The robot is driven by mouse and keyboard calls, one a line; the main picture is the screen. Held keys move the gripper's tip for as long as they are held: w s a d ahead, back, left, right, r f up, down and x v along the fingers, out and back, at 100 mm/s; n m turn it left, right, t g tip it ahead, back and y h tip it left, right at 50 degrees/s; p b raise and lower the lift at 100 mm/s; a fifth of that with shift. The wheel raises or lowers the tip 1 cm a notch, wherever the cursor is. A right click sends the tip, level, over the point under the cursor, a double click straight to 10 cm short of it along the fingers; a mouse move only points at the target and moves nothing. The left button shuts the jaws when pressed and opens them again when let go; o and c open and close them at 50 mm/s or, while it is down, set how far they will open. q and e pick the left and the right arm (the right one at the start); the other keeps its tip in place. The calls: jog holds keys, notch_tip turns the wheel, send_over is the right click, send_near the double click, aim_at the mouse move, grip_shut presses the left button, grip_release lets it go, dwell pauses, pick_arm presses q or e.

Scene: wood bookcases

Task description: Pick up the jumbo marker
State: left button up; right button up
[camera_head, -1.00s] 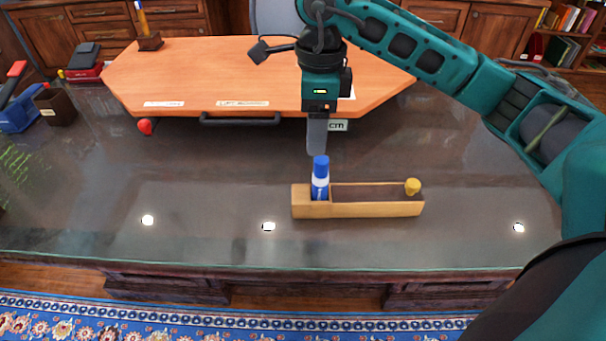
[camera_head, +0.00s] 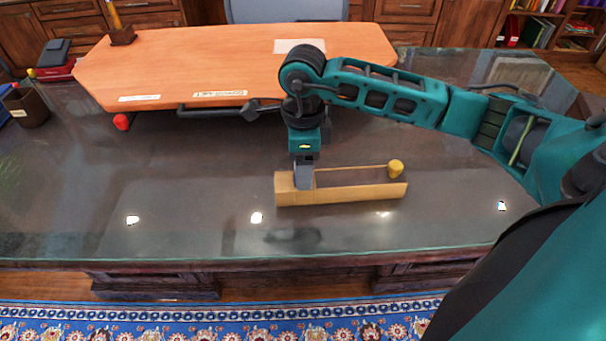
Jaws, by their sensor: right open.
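My right gripper (camera_head: 304,178) points down over the left compartment of a narrow wooden tray (camera_head: 345,193) on the dark glossy desk. It is open, and its grey fingers reach down to the tray's rim. The jumbo marker, blue with a white band in the earlier frame, stood upright in that compartment. It is now hidden by the gripper, so I cannot tell whether the fingers touch it. My left gripper is out of view.
A yellow-topped object (camera_head: 396,168) stands at the tray's right end. An orange wooden board (camera_head: 230,65) lies behind, with a red knob (camera_head: 121,121) near its left edge. A dark cup (camera_head: 27,106) stands far left. The desk left of the tray is clear.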

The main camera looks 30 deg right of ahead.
jog(key=shift+f, duration=0.25)
jog(key=c, duration=1.1)
